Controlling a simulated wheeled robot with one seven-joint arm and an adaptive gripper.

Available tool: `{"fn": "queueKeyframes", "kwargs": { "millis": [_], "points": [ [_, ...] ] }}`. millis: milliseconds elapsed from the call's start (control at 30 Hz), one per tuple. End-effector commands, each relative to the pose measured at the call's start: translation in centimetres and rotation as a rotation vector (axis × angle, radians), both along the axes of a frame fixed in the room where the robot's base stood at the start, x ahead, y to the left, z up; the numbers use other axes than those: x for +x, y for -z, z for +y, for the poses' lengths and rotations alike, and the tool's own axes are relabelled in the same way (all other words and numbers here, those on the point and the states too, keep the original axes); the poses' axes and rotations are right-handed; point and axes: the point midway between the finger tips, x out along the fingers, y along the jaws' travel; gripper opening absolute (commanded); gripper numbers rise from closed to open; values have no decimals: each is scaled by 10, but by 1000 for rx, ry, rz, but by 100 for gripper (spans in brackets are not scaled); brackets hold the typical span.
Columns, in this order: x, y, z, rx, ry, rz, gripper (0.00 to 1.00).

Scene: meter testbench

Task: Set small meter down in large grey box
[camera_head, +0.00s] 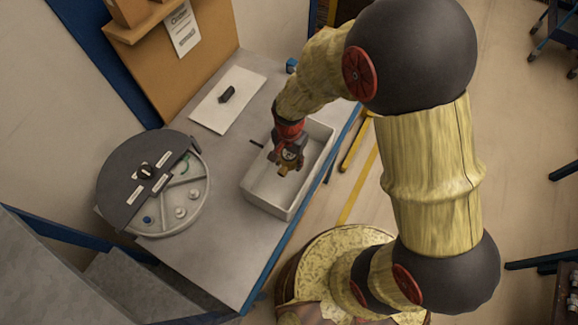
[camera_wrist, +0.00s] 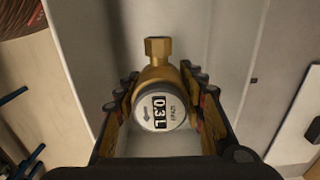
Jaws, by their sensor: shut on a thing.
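The small meter (camera_wrist: 158,108) is brass with a round white dial face, and my gripper (camera_wrist: 160,115) is shut on it from both sides in the wrist view. In the head view the meter (camera_head: 290,160) hangs below my gripper (camera_head: 287,155), over the inside of the large grey box (camera_head: 269,208). The box is an open, pale grey rectangular tray on the bench. I cannot tell whether the meter touches the box floor. The box also fills much of the wrist view background (camera_wrist: 215,40).
A round grey container (camera_head: 190,210) with compartments and a dark half lid (camera_head: 125,175) stands left on the bench. A white board (camera_head: 215,112) with a dark object (camera_head: 227,95) lies behind. The bench front edge is right of the box. A small dark rod (camera_head: 256,143) lies near the box.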

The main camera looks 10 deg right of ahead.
Motion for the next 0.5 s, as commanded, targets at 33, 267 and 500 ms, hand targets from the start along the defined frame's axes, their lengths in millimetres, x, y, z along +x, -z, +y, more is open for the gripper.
{"fn": "queueKeyframes", "kwargs": {
  "millis": [33,267,500],
  "points": [
    [1,6,0,0,0,0,0],
    [1,21,0,0,0,0,0],
    [1,50,0,1,0,-1,0]
  ]
}}
